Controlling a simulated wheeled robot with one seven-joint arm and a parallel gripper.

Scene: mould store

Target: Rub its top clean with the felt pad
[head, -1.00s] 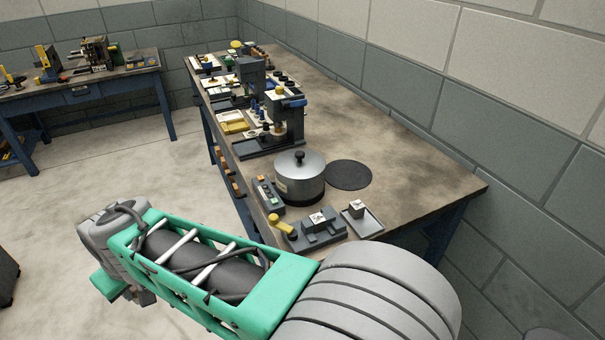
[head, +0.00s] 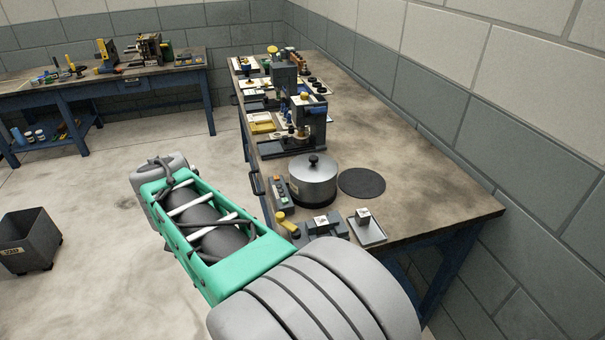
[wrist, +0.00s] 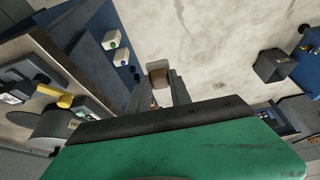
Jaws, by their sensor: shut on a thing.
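My gripper (wrist: 160,88) shows in the wrist view, its dark fingers shut on a small block with a pale face and a brown face, which looks like the felt pad (wrist: 158,68). It is held over the floor, clear of the bench. In the head view my gripper and the pad cannot be made out. On the bench stand a lidded metal pot (head: 313,180), a grey fixture with a yellow handle (head: 318,226), and a small pale block (head: 362,214) on a tray (head: 372,235). Which top is meant, and any dirt on it, I cannot tell.
The workbench (head: 430,190) runs along the right wall, with a dark round mat (head: 361,182) beside the pot and several presses behind. A grey crate (head: 28,240) stands on the floor at left. Another bench (head: 105,80) is at the back. Floor between is clear.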

